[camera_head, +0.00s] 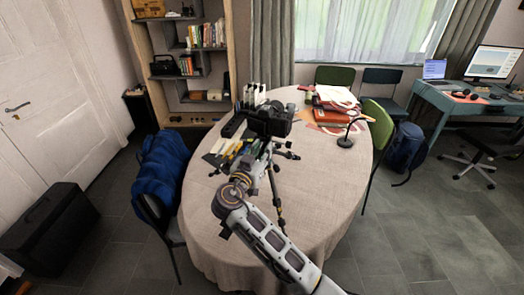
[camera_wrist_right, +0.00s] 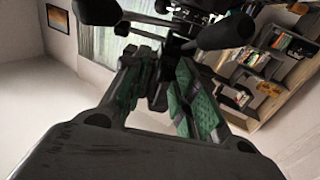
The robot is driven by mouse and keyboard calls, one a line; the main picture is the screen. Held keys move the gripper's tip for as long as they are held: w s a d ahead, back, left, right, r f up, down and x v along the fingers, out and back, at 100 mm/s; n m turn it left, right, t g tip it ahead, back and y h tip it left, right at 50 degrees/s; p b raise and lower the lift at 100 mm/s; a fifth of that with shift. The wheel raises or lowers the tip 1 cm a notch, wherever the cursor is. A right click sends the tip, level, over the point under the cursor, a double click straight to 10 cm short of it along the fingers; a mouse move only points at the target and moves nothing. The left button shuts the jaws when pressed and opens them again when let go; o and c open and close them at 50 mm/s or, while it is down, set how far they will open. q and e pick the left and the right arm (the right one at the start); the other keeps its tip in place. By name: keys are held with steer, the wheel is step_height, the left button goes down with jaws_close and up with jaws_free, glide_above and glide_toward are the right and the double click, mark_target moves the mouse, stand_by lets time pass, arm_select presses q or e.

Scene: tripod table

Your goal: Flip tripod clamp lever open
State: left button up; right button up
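The tripod stands on the round table with a black camera (camera_head: 268,120) on top; one thin leg (camera_head: 277,195) shows beside my arm. My right gripper (camera_head: 264,150) is just below the camera, at the tripod's upper part, and partly hides it. In the right wrist view the tripod head (camera_wrist_right: 165,18) is close above the fingers, with black knobs or handles sticking out. The right gripper (camera_wrist_right: 163,72) has its green-padded fingers apart. A dark tripod part shows around the gap; I cannot tell contact. I cannot pick out the clamp lever for certain. My left gripper is not in view.
The round table (camera_head: 210,225) has a beige cloth. Papers and pens (camera_head: 225,150) lie left of the tripod. Books (camera_head: 332,110) and a black lamp (camera_head: 346,141) are at the right. The table's front is clear.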

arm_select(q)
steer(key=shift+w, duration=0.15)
arm_select(e)
jaws_close()
